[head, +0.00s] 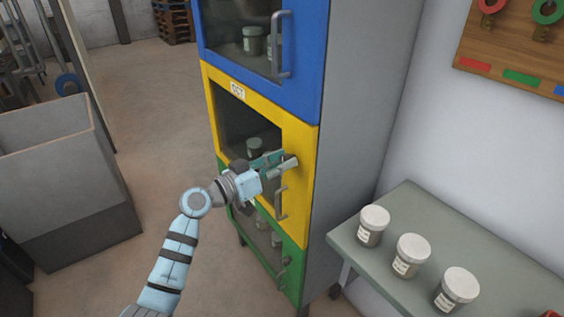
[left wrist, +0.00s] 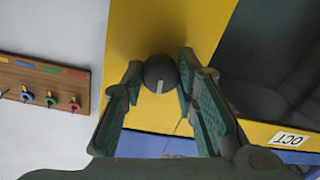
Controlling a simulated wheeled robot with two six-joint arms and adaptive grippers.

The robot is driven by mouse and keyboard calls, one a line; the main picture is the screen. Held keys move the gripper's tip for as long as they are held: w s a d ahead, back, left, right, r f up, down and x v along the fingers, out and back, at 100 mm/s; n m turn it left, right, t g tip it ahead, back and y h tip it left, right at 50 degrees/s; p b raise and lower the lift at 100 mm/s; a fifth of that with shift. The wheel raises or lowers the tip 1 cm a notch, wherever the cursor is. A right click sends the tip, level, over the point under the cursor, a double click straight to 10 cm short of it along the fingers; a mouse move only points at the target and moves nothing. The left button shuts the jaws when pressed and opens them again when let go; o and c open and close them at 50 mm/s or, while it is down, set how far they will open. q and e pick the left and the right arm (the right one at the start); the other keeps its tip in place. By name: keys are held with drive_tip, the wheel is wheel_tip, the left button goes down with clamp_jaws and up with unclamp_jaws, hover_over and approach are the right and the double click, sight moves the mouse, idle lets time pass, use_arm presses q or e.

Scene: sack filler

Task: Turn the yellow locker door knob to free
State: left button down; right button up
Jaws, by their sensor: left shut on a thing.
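The yellow locker door (head: 302,150), with a dark window and a grey bar handle (head: 281,203), is the middle one of a three-door locker and looks shut. Its round dark grey knob (left wrist: 160,72) has a white line and shows in the left wrist view, against the yellow frame. My left gripper (head: 283,162) is at the door's right side, above the handle. In the left wrist view its two green-padded fingers (left wrist: 160,67) are shut on the knob, one on each side. The gripper hides the knob in the head view. My right gripper is not in view.
A blue door (head: 304,75) is above and a green door (head: 292,262) below. A grey bench (head: 410,195) with white-lidded jars (head: 411,255) stands right of the locker. A grey bin (head: 60,170) stands at left. A key board (head: 520,50) hangs on the wall.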

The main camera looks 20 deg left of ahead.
use_arm(q)
drive_tip(key=n+p, duration=0.1)
drive_tip(key=n, duration=0.3)
drive_tip(key=shift+r+p, duration=0.15)
drive_tip(key=shift+p, duration=0.15)
drive_tip(key=n+p, duration=0.2)
drive_tip(key=n, duration=0.2)
drive_tip(key=shift+n+g, duration=0.3)
drive_tip(key=n+p, duration=0.2)
drive_tip(key=n, duration=0.2)
drive_tip(key=shift+a, duration=0.1)
drive_tip(key=shift+n+p, duration=0.5)
drive_tip(key=shift+n, duration=1.1)
drive_tip(key=c, duration=1.2)
unclamp_jaws()
drive_tip(key=shift+c, duration=0.2)
